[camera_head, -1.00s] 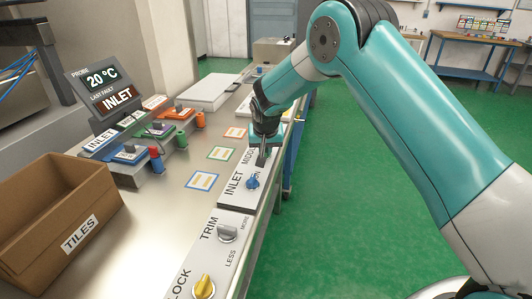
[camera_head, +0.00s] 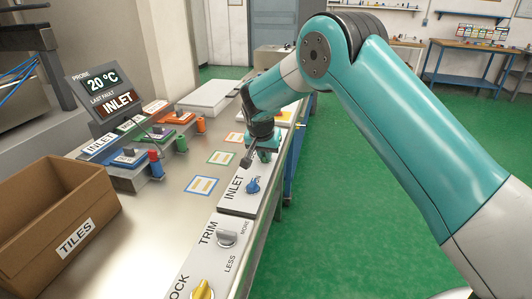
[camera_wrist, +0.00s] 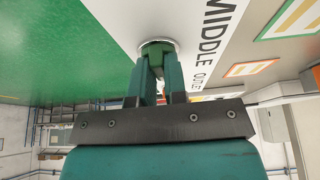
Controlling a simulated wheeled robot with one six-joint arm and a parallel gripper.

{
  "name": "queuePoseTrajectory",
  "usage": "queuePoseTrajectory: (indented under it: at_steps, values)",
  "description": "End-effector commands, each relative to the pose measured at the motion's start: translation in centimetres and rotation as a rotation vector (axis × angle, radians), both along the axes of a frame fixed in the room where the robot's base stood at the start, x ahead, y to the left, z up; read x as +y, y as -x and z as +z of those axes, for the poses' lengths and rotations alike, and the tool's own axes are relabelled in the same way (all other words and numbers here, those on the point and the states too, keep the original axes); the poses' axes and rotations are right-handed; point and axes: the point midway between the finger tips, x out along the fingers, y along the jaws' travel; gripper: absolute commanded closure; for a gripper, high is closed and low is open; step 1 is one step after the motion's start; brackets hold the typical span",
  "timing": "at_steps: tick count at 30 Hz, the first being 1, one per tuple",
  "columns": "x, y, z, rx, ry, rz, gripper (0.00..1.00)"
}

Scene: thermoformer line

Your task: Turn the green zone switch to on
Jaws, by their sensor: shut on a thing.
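The green zone switch (camera_wrist: 157,48) is a green knob on a pale round base, on a white panel marked MIDDLE (camera_wrist: 207,30). In the wrist view my gripper (camera_wrist: 158,72) is shut on this knob, one finger on each side. In the head view my gripper (camera_head: 247,158) reaches down at a tilt to the panel behind the blue switch (camera_head: 253,185), and my wrist and fingers hide the green knob there. I cannot tell which mark the green knob points to.
The panel row nearer me has a grey TRIM knob (camera_head: 228,238) and a yellow knob (camera_head: 203,290). A cardboard TILES box (camera_head: 100,205) stands at the left. A display (camera_head: 103,90) reads 20 °C and INLET. Colored card outlines lie on the bench.

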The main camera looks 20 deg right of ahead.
Motion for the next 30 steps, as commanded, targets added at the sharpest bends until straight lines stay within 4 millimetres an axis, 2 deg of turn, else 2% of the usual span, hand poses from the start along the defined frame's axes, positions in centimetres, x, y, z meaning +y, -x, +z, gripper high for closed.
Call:
queuePoseTrajectory:
  at_steps: [3,4,6,7,16,20,23,30]
  values:
    - [0.0,0.1,-0.1,0.005,0.0,-0.003,1.0]
    - [0.0,0.1,-0.1,0.005,0.0,-0.003,0.83]
    - [0.0,0.1,-0.1,0.005,0.0,-0.002,0.67]
    - [0.0,0.1,-0.1,0.004,0.0,-0.002,0.62]
    - [0.0,0.1,0.1,0.001,-0.001,-0.001,0.62]
    - [0.3,0.4,1.3,-0.002,-0.001,0.001,0.62]
    - [0.7,1.1,3.0,-0.005,-0.002,0.001,0.62]
    - [2.0,3.1,8.7,-0.004,-0.002,0.002,0.62]
